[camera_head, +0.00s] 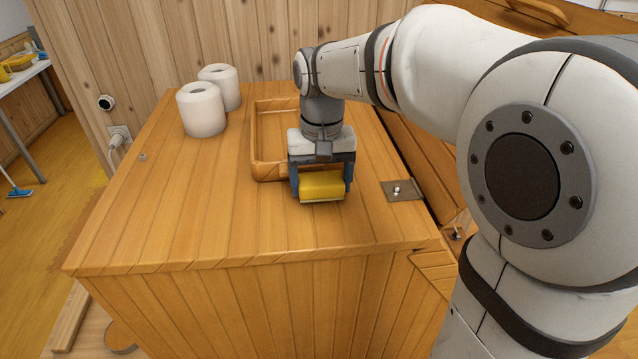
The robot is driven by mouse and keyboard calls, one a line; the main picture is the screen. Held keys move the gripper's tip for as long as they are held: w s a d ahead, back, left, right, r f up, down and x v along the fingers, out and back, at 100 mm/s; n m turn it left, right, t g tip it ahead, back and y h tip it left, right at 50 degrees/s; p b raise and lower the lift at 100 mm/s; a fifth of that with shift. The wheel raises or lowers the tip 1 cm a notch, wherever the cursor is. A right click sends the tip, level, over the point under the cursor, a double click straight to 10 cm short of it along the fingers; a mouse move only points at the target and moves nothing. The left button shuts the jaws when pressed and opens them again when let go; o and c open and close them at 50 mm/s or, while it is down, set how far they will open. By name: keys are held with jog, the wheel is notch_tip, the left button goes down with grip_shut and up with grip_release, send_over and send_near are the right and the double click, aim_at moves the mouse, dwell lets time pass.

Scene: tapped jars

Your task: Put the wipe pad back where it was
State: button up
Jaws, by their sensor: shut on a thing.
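The wipe pad (322,186) is a yellow block with a pale underside edge. My gripper (322,178) points down and is shut on it, one dark finger at each side. The pad is over the wooden counter top, just in front of a shallow wooden tray (258,150). I cannot tell whether the pad touches the counter. My gripper and wrist hide the right part of the tray; the part of it that shows looks empty.
Two white paper rolls (202,110) stand at the back left of the counter (190,210). A small metal plate with a knob (402,190) lies right of the pad. The counter's front and left are clear. A plank wall (180,40) stands behind.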

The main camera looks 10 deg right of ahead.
aim_at(321, 180)
jog(key=shift+f, duration=0.75)
jog(key=shift+f, duration=0.25)
jog(key=o, duration=0.9)
jog(key=shift+r, duration=0.1)
notch_tip(321, 180, up, 12)
jog(key=shift+r+b, duration=0.15)
jog(key=shift+b, duration=0.35)
